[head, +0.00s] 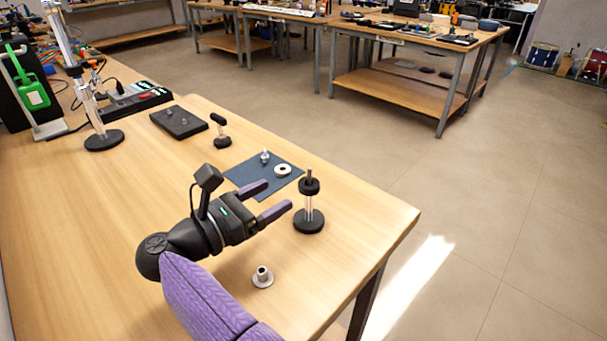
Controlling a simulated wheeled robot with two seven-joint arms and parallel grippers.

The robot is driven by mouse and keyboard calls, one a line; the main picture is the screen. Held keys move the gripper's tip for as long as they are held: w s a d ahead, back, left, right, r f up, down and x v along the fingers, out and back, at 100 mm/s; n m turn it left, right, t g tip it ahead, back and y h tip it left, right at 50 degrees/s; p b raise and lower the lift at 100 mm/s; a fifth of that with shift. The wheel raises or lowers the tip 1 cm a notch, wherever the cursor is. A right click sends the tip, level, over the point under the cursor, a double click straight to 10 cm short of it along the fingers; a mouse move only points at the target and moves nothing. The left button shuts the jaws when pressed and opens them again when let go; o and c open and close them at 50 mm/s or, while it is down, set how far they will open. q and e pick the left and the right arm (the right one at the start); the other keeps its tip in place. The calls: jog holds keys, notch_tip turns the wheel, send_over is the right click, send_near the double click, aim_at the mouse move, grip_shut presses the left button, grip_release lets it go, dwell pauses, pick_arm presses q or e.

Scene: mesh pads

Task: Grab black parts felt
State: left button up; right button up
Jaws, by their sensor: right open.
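A thin dark navy-black felt sheet (246,174) lies flat near the middle of the table. A small metal part (265,156) and a pale ring (282,170) rest on it. My right gripper (279,193) is open, with two purple fingers spread near the sheet's front edge. Nothing shows between the fingers. One finger overlaps the sheet in the picture; I cannot tell whether it touches. A thicker black pad (196,126) with small dark parts lies farther back to the left. My left gripper is not in view.
A black-based post stand (309,222) stands just right of my fingers. A flanged metal bushing (263,277) sits in front. A small black-topped stand (221,133) and a tall clear stand (104,138) are behind. The wooden table (360,215) is bare at its right side.

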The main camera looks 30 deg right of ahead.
aim_at(316, 183)
jog(key=x, duration=0.6)
jog(key=shift+d+f, duration=0.25)
jog(key=shift+f, duration=0.1)
grip_shut()
jog(key=shift+r, duration=0.1)
